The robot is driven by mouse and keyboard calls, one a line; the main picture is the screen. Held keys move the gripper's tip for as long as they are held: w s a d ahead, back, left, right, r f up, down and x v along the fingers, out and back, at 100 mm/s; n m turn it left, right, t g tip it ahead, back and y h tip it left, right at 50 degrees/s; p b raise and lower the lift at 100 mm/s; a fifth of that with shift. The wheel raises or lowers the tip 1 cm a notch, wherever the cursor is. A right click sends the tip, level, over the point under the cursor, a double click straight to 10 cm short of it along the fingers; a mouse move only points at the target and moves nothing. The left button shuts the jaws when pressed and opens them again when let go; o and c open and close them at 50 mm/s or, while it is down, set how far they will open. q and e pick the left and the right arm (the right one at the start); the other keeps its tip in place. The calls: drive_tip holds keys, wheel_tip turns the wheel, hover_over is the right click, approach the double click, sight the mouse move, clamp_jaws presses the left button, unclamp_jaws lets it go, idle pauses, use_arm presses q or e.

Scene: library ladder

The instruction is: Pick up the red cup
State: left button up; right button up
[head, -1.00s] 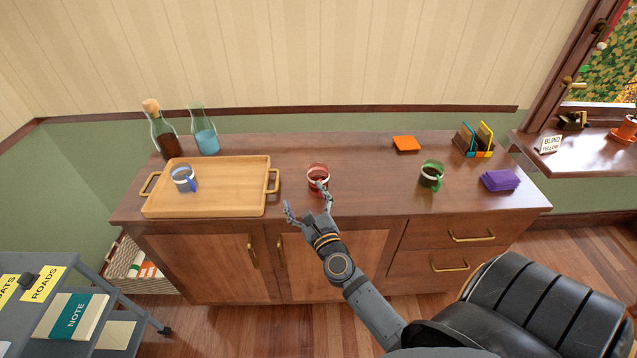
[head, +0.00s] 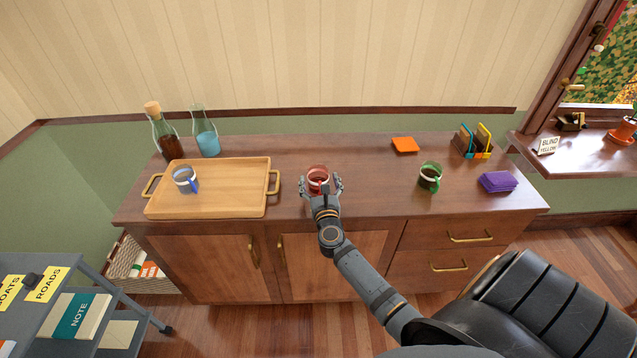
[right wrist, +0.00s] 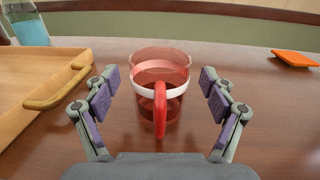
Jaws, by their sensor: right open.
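The red cup (head: 317,175) stands upright on the wooden cabinet top, just right of the tray. It is see-through red with a white band, and in the right wrist view (right wrist: 160,72) its red handle points toward my gripper. My right gripper (head: 322,186) is open at the near side of the cup. In the right wrist view its two fingers (right wrist: 160,105) stand left and right of the cup, with a gap visible on each side. The left gripper is not in view.
A wooden tray (head: 250,207) with a blue cup (head: 185,180) lies at left; its brass handle is close to my left finger. A green cup (head: 429,177), purple stack (head: 498,182) and orange pad (head: 405,145) are at right. Two bottles (head: 206,138) stand behind the tray.

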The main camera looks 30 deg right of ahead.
sight(317, 169)
drive_tip(key=x, duration=0.3)
drive_tip(key=shift+f, duration=0.1)
drive_tip(key=shift+s, duration=0.1)
drive_tip(key=shift+c, duration=0.2)
drive_tip(key=shift+c, duration=1.3)
drive_tip(key=c, duration=1.1)
